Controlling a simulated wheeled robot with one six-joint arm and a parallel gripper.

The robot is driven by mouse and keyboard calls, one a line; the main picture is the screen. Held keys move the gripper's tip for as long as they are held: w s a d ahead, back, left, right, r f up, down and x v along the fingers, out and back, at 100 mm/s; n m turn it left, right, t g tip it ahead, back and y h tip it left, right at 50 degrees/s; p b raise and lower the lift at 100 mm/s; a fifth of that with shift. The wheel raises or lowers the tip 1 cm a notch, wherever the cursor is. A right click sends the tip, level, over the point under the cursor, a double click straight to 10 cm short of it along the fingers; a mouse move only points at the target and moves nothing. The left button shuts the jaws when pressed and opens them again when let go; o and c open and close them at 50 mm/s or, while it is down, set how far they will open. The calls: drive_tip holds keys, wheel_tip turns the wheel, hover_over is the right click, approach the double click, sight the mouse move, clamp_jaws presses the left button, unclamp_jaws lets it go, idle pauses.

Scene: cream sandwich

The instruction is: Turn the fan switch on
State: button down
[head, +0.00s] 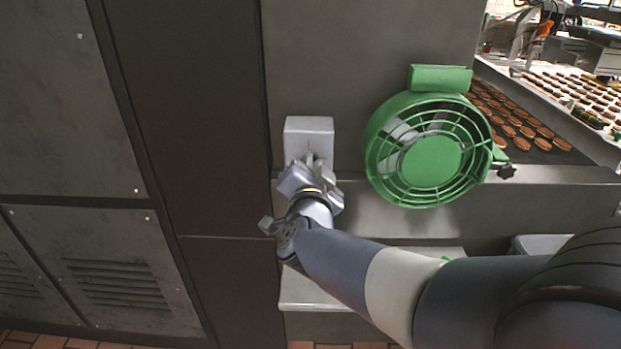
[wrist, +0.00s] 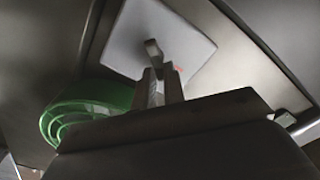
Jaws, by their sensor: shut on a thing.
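The fan switch is a pale box (head: 308,132) on the grey metal panel, left of the green fan (head: 432,163). In the wrist view its pale plate (wrist: 185,28) fills the top middle, with a small grey lever (wrist: 152,47) sticking out and a red mark beside it. My gripper (head: 310,160) is at the lower part of the switch box. In the wrist view my gripper's fingers (wrist: 158,82) are close together and shut on the lever. They hide the lever's lower part. The fan also shows at the left of the wrist view (wrist: 85,108).
Trays of brown round biscuits (head: 515,120) lie behind the fan at the right. A metal ledge (head: 380,220) runs below the fan. Dark cabinet panels (head: 60,90) stand at the left. My arm covers the lower right.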

drive_tip(key=shift+d+f+m+b, duration=0.1)
drive_tip(key=shift+f+m+b, duration=0.05)
drive_tip(key=shift+m+b, duration=1.3)
drive_tip(key=shift+d+f+m+b, duration=0.1)
drive_tip(key=shift+f+m+b, duration=0.1)
drive_tip(key=shift+m+b, duration=1.25)
drive_tip(key=shift+f+m+b, duration=0.15)
drive_tip(key=shift+m+b, duration=0.7)
drive_tip(key=shift+m, duration=1.15)
drive_tip(key=c, duration=1.5)
unclamp_jaws()
drive_tip(key=shift+s, duration=0.1)
drive_tip(key=shift+s+a+p, duration=0.15)
drive_tip(key=shift+s+p, duration=0.55)
drive_tip(key=shift+s, duration=4.6)
drive_tip(key=shift+w, duration=0.1)
